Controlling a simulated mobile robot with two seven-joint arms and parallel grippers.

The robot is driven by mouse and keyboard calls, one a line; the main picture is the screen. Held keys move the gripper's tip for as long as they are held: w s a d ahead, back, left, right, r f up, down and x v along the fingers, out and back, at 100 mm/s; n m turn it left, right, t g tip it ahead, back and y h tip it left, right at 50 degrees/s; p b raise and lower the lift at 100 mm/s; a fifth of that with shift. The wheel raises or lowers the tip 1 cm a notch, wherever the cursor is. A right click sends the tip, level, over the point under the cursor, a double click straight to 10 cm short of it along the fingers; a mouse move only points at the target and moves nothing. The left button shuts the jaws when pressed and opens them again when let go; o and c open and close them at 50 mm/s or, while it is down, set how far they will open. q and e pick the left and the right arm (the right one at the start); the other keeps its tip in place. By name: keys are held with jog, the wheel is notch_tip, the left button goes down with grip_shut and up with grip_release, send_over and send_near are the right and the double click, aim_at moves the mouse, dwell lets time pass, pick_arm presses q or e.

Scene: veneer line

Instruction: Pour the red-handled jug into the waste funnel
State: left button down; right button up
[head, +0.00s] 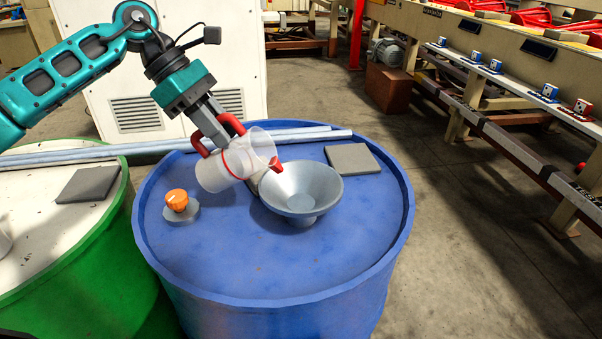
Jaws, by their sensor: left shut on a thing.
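The red-handled jug (228,167) is translucent and tilted to the right, its mouth towards the waste funnel. My left gripper (222,136) is shut on its red handle from above. The waste funnel (302,189) is a grey, wide bowl-shaped funnel standing on the blue drum (225,255). The jug's mouth is at the funnel's left rim; I cannot tell whether they touch. No liquid stream can be made out. My right gripper is not in view.
An orange-knobbed grey cap (179,205) sits left of the funnel on the drum. A grey square plate (352,158) lies behind right. Pale pipes (290,134) lie behind the jug. A green drum (90,265) with another grey plate (88,184) stands left.

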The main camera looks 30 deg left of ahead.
aim_at(232, 112)
pick_arm(q)
jog(key=shift+d+r+y+p, duration=0.2)
jog(key=shift+r+y+p, duration=0.1)
jog(key=shift+r+p, duration=0.25)
jog(key=shift+w+d+r+y+p, duration=0.15)
jog(key=shift+d+r+y+p, duration=0.15)
jog(key=shift+p, duration=0.85)
jog(key=shift+w+d+r+g+y+p, duration=0.1)
jog(key=shift+d+r+g+y+p, duration=0.35)
jog(key=shift+p, duration=0.85)
jog(key=shift+y+p, duration=0.25)
jog(key=shift+p, duration=0.05)
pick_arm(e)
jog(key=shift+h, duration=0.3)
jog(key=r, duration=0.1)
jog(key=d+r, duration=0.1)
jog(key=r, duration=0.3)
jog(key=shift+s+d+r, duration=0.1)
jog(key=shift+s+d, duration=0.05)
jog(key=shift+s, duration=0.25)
pick_arm(q)
jog(key=shift+w+d+r+y+p, duration=0.15)
jog(key=shift+d+y+p, duration=0.15)
jog(key=shift+p, duration=0.4)
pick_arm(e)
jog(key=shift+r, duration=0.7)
